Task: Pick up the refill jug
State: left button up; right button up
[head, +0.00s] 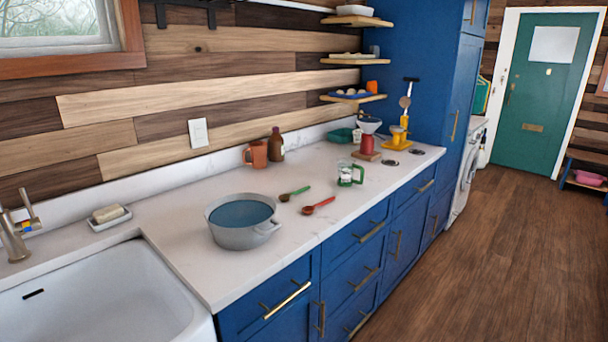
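Two handled vessels on the white counter look like jugs, and I cannot tell for sure which is the refill jug. A terracotta-coloured jug (259,154) stands upright near the back wall, its handle to the left, close beside a brown bottle (276,146). A clear vessel with green trim and a green handle (346,175) stands upright nearer the front edge. Neither of my grippers is in view.
A grey pot (233,236) filled with blue liquid stands near the front edge. A green spoon (294,194) and a red spoon (319,206) lie beside it. A red-based device (367,144) stands further right. The sink (100,295) is at left. Floor is clear at right.

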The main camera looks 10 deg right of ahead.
aim_at(345, 166)
jog(key=i+l+u, duration=0.15)
jog(key=l+u, duration=0.2)
jog(key=i+l+u, duration=0.1)
jog(key=l+u, duration=0.25)
jog(key=i+l+u, duration=0.1)
jog(key=u, duration=0.25)
jog(key=l, duration=0.1)
